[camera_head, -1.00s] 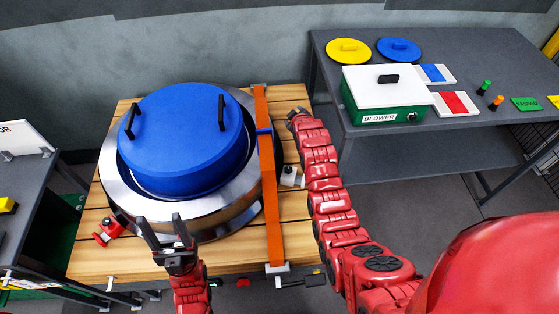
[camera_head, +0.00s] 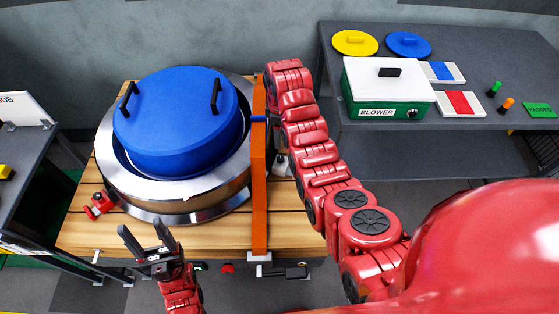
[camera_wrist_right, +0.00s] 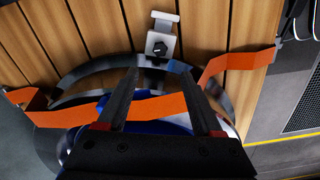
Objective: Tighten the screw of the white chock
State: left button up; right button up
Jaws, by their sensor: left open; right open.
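The white chock (camera_head: 281,166) sits on the wooden table right of the orange strap, partly hidden by my right arm in the head view. In the right wrist view, a pale chock (camera_wrist_right: 160,45) with a dark screw head stands on the boards beyond the wheel rim. My right gripper (camera_wrist_right: 158,82) is open and empty, its fingers pointing towards that chock and apart from it; the head view does not show its fingers. My left gripper (camera_head: 147,238) is open and empty at the table's front edge, in front of the wheel.
The steel wheel (camera_head: 115,185) with a blue cover (camera_head: 180,125) fills the table (camera_head: 220,235). An orange strap (camera_head: 259,190) crosses beside it and passes behind my right fingers. A red chock (camera_head: 101,204) stands front left. A grey bench (camera_head: 460,150) holds the blower box (camera_head: 388,90).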

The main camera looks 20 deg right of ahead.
jog(key=p, duration=0.3)
send_over(280, 158)
notch_tip(280, 158, down, 5)
jog(key=shift+s+r, duration=0.1)
notch_tip(280, 158, down, 5)
jog(key=shift+f+b, duration=0.1)
jog(key=shift+b, duration=0.45)
jog(key=shift+f+b, duration=0.35)
jog(key=shift+f, duration=0.35)
grip_shut()
